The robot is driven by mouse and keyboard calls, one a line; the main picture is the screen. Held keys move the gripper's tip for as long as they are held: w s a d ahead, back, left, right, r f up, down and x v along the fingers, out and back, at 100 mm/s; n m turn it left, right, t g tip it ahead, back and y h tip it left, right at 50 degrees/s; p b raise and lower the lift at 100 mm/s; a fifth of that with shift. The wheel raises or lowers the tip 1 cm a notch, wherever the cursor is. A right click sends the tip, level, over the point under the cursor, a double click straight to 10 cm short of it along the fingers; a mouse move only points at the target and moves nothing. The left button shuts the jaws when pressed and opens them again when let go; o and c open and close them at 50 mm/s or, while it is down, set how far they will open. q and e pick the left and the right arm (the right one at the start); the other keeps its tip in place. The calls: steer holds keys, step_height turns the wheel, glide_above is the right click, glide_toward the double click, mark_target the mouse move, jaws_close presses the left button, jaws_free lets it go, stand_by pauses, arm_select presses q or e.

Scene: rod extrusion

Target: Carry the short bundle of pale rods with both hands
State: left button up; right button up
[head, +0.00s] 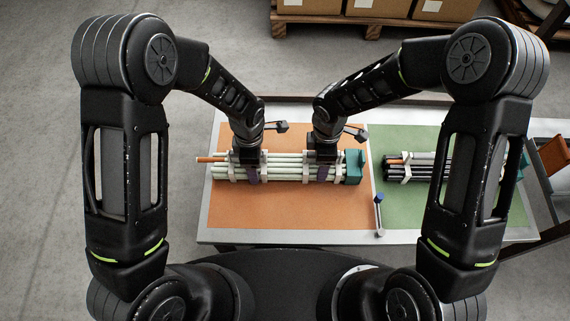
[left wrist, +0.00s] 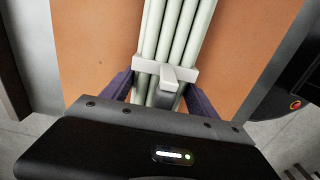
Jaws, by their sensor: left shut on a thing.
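The short bundle of pale rods (head: 285,171) lies lengthwise over the orange mat, with white clips around it and a teal block (head: 354,167) at its right end. One orange-ended rod sticks out at the left. My left gripper (head: 250,172) is shut on the bundle's left part. In the left wrist view its purple fingers (left wrist: 158,92) flank the pale rods (left wrist: 180,30) beside a white clip (left wrist: 150,66). My right gripper (head: 323,172) is at the bundle's right part, one finger showing in front; its far finger is hidden, so its grip is unclear.
The orange mat (head: 285,215) has free room in front of the bundle. A dark rod bundle (head: 425,170) lies on the green mat (head: 400,210) to the right. A small blue-topped tool (head: 379,215) lies between the mats. Boxes on a pallet (head: 340,20) stand behind.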

arm_select(q)
jaws_close()
arm_select(e)
jaws_close()
arm_select(q)
steer(key=shift+r, duration=0.15)
arm_select(e)
steer(key=shift+w+r, duration=0.1)
steer(key=shift+r, duration=0.1)
